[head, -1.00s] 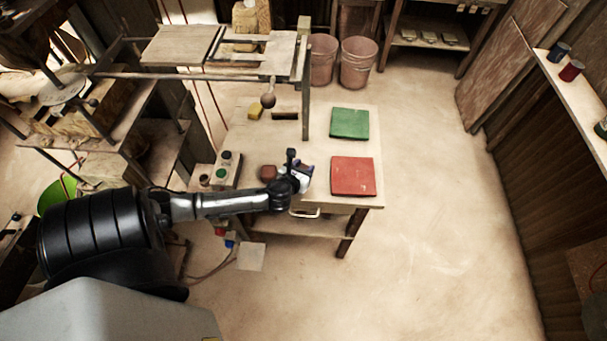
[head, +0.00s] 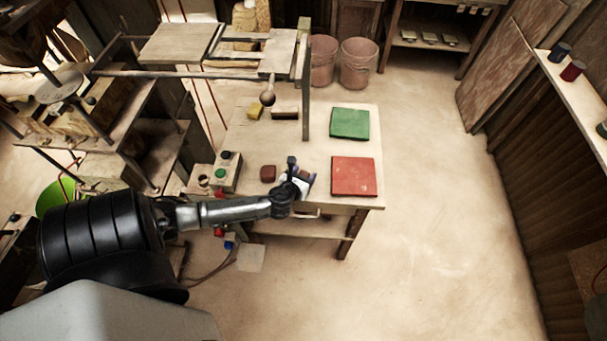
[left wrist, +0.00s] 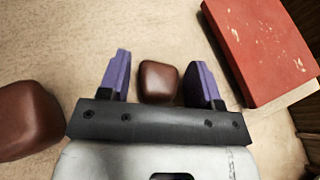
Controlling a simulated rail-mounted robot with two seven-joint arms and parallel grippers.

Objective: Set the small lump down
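The small lump (left wrist: 158,82) is a brown, rounded block between the two purple fingers of my left gripper (left wrist: 163,59) in the left wrist view. The fingers are open, with a visible gap on each side of the lump. The lump appears to rest on the pale tabletop. In the head view my left gripper (head: 307,180) is low over the table's front part and hides the small lump. A larger brown lump (left wrist: 28,118) lies to the left in the wrist view, and also shows left of the gripper in the head view (head: 268,173). My right gripper is not in view.
A red slab (head: 353,176) lies close to the right of the gripper, with a green slab (head: 350,123) behind it. A button box (head: 226,173) stands at the left. A yellow block (head: 255,112) and a brush-like block (head: 285,112) lie farther back.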

